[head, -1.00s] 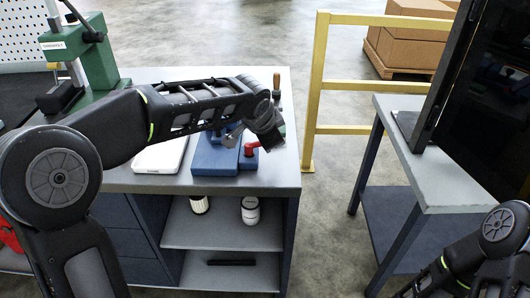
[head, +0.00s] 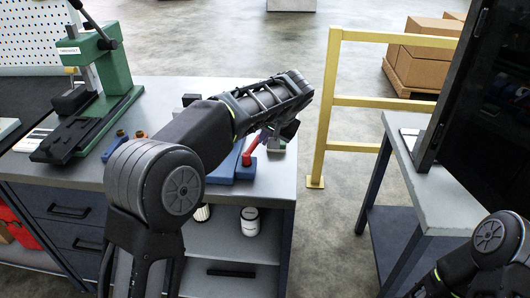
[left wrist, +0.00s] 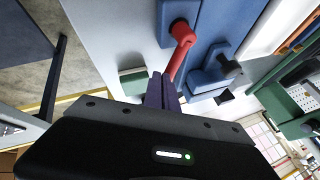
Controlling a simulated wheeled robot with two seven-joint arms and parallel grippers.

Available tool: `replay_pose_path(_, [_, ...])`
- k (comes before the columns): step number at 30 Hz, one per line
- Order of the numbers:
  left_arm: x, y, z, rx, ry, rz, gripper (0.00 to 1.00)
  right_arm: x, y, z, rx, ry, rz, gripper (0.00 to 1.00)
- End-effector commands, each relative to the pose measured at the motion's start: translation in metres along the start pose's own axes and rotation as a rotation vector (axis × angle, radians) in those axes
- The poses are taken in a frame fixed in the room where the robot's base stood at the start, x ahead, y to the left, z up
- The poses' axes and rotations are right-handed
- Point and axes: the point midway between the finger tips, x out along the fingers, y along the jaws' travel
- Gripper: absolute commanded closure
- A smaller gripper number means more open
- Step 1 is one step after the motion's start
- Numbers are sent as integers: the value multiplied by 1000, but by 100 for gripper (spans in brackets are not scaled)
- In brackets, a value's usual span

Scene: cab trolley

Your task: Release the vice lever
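The blue vice (head: 246,170) stands on the grey bench top, partly hidden behind my left arm. Its red lever (head: 250,150) shows just past my forearm. In the left wrist view the red lever (left wrist: 181,45) is bent, running from a round hub on the blue body (left wrist: 205,22) down toward my fingers. My left gripper (left wrist: 160,78) looks shut, its two dark fingers close together beside the lever's free end. I cannot tell whether they touch it. In the head view the left gripper (head: 284,130) is at the vice's right side. My right gripper is out of view.
A green press (head: 100,80) stands on the bench at left. The bench (head: 275,195) has an open shelf below with a white container (head: 250,221). A yellow rail (head: 322,120) stands beyond the bench's right edge. A second table (head: 430,195) with a screen is at right.

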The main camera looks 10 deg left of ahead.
Motion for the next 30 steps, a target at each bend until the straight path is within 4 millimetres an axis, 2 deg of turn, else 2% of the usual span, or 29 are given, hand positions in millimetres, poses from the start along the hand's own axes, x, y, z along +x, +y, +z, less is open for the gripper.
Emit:
replay_pose_path(12, [10, -14, -4, 4, 0, 2, 100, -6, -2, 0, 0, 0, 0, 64])
replay_pose_path(30, [12, -17, -5, 4, 1, 1, 100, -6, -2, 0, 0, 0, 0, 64])
